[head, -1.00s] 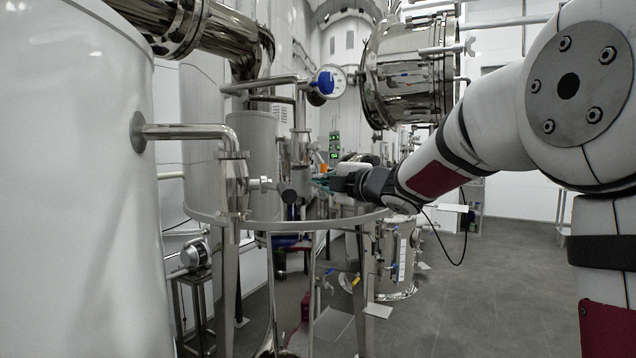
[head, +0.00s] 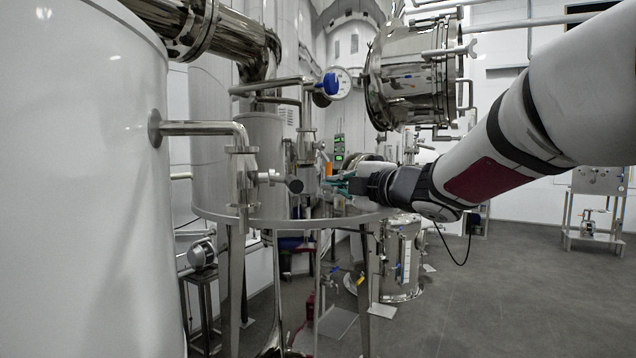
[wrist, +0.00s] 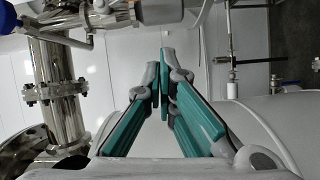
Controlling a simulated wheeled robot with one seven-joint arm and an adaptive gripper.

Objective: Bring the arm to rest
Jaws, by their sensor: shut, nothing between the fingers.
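My arm reaches in from the right edge of the head view. My gripper (head: 330,183) is at its end, at about the height of the round metal platform, close to the pipework. The wrist view shows its two green-padded fingers (wrist: 163,75) with their tips together and nothing between them. Whether the fingers touch any pipe cannot be told from the head view.
A large white tank (head: 80,190) fills the left. A valve with a dark knob (head: 295,185) stands just left of my gripper. A steel vessel (head: 405,75) hangs above the arm. A smaller steel tank (head: 400,265) stands below. Floor (head: 520,290) at right is clear.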

